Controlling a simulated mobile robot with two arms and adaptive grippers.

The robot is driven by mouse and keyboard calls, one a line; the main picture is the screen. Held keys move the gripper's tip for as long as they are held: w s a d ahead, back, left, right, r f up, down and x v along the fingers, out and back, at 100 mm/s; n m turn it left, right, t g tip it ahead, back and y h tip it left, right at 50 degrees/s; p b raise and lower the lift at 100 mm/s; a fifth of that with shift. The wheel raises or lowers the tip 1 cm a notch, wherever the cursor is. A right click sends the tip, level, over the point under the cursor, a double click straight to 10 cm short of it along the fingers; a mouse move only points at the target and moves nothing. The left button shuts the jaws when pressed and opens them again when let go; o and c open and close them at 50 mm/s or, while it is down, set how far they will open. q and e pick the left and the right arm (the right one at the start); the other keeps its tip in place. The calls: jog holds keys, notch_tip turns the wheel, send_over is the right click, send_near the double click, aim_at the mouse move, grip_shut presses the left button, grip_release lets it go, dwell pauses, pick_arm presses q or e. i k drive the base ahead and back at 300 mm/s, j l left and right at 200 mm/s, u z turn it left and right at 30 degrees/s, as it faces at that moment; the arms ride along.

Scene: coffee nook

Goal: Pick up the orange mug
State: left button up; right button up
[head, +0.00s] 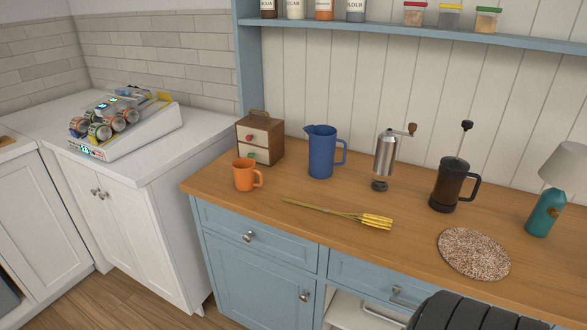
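The orange mug (245,175) stands upright on the wooden counter (300,222), near its left end. Its handle points right. It is in front of a small wooden box with two drawers (260,138). Nothing touches the mug that I can see. Neither of my grippers shows in the head view.
A blue pitcher (322,152) stands right of the mug. A yellow-tipped whisk or brush (340,213) lies in front. Farther right are a grinder (385,155), a French press (448,185), a speckled round mat (474,253) and a teal lamp (545,214). A can rack (125,122) stands on the white counter.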

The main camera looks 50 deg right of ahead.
aim_at(249, 177)
jog(key=z, duration=1.15)
jog(key=i+j, duration=0.25)
jog(key=j+z, duration=0.05)
